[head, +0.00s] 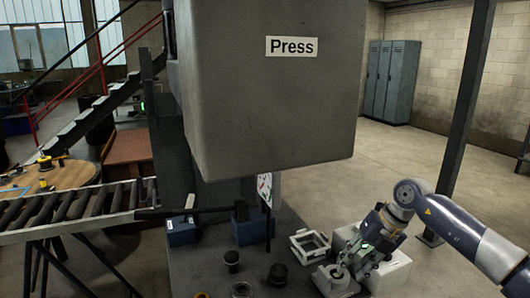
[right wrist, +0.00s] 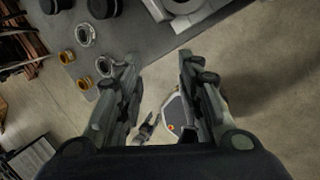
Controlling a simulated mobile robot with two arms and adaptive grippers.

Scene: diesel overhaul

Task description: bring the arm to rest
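My right gripper (head: 352,268) is in the head view at the lower right, on the arm that comes in from the right. It points down over the right end of the press bench, close to a grey fixture (head: 333,282) and a white block (head: 397,272). My left gripper is not in the head view. A small dark shape low between the fingers in the wrist view is unclear.
The large grey press (head: 262,100) fills the middle. On its bench (head: 208,274) are a white square frame (head: 309,246), dark cylindrical parts (head: 232,260), and blue boxes (head: 247,228). Brass rings (right wrist: 66,57) show in the wrist view. A roller conveyor (head: 70,205) stands left.

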